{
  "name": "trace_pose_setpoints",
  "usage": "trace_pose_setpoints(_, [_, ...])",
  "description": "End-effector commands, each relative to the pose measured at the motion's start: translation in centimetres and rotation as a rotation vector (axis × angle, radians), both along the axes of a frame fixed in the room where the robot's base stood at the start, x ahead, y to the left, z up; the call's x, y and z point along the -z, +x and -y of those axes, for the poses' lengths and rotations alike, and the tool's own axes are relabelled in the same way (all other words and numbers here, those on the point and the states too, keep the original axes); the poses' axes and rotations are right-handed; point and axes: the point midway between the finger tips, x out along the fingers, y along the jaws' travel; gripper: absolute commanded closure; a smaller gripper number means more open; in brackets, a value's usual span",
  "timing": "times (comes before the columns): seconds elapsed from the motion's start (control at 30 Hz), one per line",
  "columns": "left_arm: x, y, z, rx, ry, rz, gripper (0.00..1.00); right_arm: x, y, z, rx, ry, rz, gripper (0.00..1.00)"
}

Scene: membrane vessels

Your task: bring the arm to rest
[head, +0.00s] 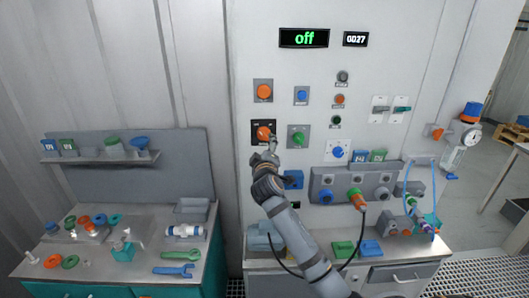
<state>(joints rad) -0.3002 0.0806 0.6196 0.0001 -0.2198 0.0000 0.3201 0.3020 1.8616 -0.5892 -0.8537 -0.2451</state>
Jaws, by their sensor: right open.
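My right arm comes in from the bottom, a little right of the middle, and reaches up to the control panel (405,60). My right gripper (270,147) is open. Its fingertips are just below and right of an orange knob (263,132) on a black plate. I cannot tell whether they touch the knob. No object shows between the fingers. My left gripper is not in view.
A display (304,38) reads "off". Several buttons and a socket block (322,184) surround my arm, with a cable looping below. A left bench (140,262) holds rings, a wrench (173,269) and small parts. A hanging vessel (458,150) is at right.

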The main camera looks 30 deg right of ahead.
Motion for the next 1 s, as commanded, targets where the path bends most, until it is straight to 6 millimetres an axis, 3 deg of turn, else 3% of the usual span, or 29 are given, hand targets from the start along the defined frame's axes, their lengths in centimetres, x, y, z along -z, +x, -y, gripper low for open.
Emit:
trace_pose_setpoints(0.23, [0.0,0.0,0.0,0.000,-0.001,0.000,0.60,0.0,-2.4,-1.5,0.000,-0.001,-0.001,0.28])
trace_pose_setpoints(0.77, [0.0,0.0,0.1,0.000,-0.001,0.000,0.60,0.2,-2.6,-1.6,-0.001,0.003,-0.003,0.28])
trace_pose_setpoints(0.87, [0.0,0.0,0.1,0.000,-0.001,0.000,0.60,2.6,-3.5,-2.1,-0.004,0.059,-0.043,0.28])
trace_pose_setpoints(0.97, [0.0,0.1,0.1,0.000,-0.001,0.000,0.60,8.3,-6.3,-3.5,-0.008,0.200,-0.147,0.28])
trace_pose_setpoints(1.0, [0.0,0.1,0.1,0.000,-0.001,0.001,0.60,11.2,-8.0,-4.3,-0.006,0.275,-0.204,0.28])
